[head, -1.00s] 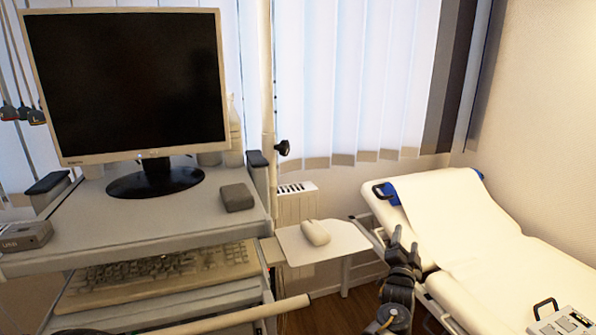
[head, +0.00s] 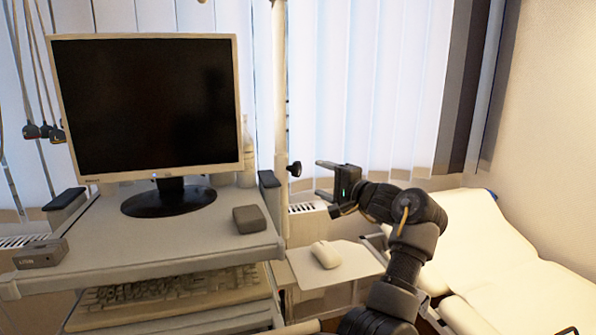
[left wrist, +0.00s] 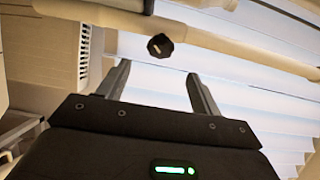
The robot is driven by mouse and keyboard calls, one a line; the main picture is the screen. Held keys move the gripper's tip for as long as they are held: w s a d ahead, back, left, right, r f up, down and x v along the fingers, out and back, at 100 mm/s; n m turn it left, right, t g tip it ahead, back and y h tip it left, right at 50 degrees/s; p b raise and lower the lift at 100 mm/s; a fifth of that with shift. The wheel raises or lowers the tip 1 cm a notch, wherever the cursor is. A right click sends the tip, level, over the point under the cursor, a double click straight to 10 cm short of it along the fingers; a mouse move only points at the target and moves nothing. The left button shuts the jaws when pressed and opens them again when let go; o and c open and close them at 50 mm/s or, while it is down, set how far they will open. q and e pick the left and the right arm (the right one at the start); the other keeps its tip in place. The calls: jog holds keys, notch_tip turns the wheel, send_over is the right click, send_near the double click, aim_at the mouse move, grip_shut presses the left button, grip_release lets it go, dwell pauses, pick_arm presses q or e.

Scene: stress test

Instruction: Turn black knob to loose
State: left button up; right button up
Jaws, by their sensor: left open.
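The black knob (head: 295,168) sits on the pale upright pole (head: 280,110) beside the monitor. It also shows in the left wrist view (left wrist: 160,46), just beyond the fingertips and roughly between them. My left gripper (head: 326,187) is open and empty, to the right of the knob, with its fingers pointing left towards it. In the left wrist view the two fingers (left wrist: 158,69) are spread, with a gap between them and the knob. My right gripper is in neither view.
A monitor (head: 150,105) and a small dark box (head: 258,219) stand on the cart's top shelf (head: 90,245). A mouse (head: 326,255) lies on a side tray (head: 355,262) below my gripper. A white couch (head: 520,290) is at the right. Blinds (head: 385,90) hang behind.

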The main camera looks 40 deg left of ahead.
aim_at(299, 171)
pick_arm(q)
jog(key=p+x, duration=0.2)
jog(key=x, duration=0.7)
jog(key=shift+a, duration=0.35)
jog(key=c, duration=1)
